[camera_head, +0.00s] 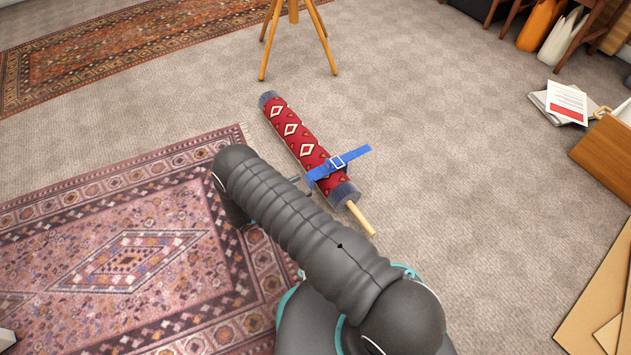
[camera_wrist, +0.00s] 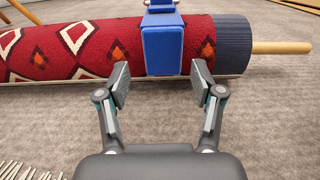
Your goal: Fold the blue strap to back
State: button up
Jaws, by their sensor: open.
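A blue strap (camera_head: 338,163) with a buckle lies across a rolled red patterned rug (camera_head: 294,134) on the carpet, near the end where a wooden rod sticks out. One end of the strap reaches out to the right of the roll. In the wrist view the strap (camera_wrist: 163,50) hangs down the near side of the roll (camera_wrist: 90,47). My gripper (camera_wrist: 160,78) is open and empty, with a fingertip on either side of the strap's lower part. I cannot tell whether the fingers touch the roll.
A wooden rod (camera_head: 361,218) sticks out of the roll's near end. A patterned rug (camera_head: 130,250) lies flat at the left. A wooden stand (camera_head: 297,30) is beyond the roll. Papers (camera_head: 566,103) and a wooden box (camera_head: 607,153) are at the right. Carpet right of the roll is clear.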

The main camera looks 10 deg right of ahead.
aim_at(307, 184)
jog(key=shift+x, duration=1.7)
